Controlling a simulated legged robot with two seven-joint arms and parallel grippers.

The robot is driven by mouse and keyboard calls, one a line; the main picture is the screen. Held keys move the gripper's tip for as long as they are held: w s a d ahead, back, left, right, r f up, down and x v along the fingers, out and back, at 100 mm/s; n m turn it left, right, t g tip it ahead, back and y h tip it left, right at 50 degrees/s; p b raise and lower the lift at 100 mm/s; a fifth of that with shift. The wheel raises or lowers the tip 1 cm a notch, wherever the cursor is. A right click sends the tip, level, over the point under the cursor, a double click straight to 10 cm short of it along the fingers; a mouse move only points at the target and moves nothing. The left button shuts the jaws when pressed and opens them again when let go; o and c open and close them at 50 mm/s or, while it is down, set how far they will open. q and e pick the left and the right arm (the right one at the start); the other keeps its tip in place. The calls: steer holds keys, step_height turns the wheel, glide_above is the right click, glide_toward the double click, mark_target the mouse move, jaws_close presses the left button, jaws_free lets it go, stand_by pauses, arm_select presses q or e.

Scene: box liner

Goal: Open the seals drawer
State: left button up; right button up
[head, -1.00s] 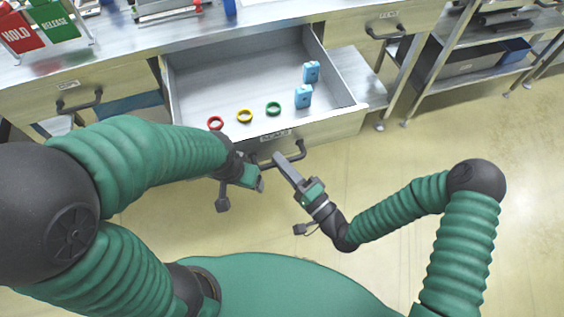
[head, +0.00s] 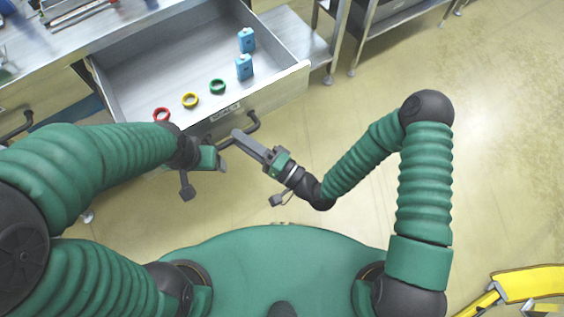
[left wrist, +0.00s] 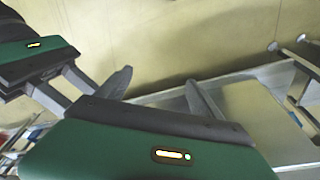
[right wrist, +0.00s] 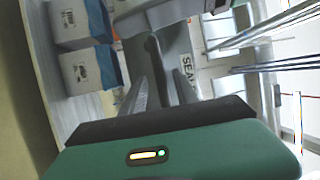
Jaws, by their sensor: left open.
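The seals drawer (head: 130,82) stands pulled out from the bench in the head view, its inside visible. Its front carries a label and a dark bar handle (head: 253,123); part of the label (right wrist: 187,66) shows in the right wrist view. My right gripper (head: 238,134) is at the handle, its fingertips overlapping the bar. The right wrist view shows the handle (right wrist: 153,48) just beyond its two fingers, but not clearly whether they grip it. My left gripper (head: 220,163) is open and empty just in front of the drawer front, near the handle's left part; its parted fingers show in the left wrist view (left wrist: 158,85).
A shelf rack (head: 385,20) stands at the right. A yellow object (head: 530,283) is at lower right. The floor between is clear.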

steer(key=v, duration=1.5)
steer(key=shift+s+d+f, duration=0.15)
steer(key=shift+s+d, duration=0.1)
steer(key=shift+d, duration=0.05)
steer(key=w+d+f+n+g+h, duration=0.5)
steer(key=w+d+f+n+h, duration=0.25)
steer(key=d+f+h, duration=0.2)
steer(key=w+d+r+h, duration=0.1)
steer(key=d+r+h, duration=0.2)
steer(key=d+h, duration=0.35)
steer(key=s+r+m+g+p, duration=0.1)
steer(key=s+r+p, duration=0.2)
steer(key=r+p, duration=0.4)
steer(key=s+r+g+p, duration=0.2)
steer(key=r+p, duration=0.6)
steer(key=r, duration=0.9)
steer(key=shift+s+d+m+h+p, duration=0.3)
steer(key=shift+s+d+m+h, duration=0.15)
steer(key=shift+s, duration=0.4)
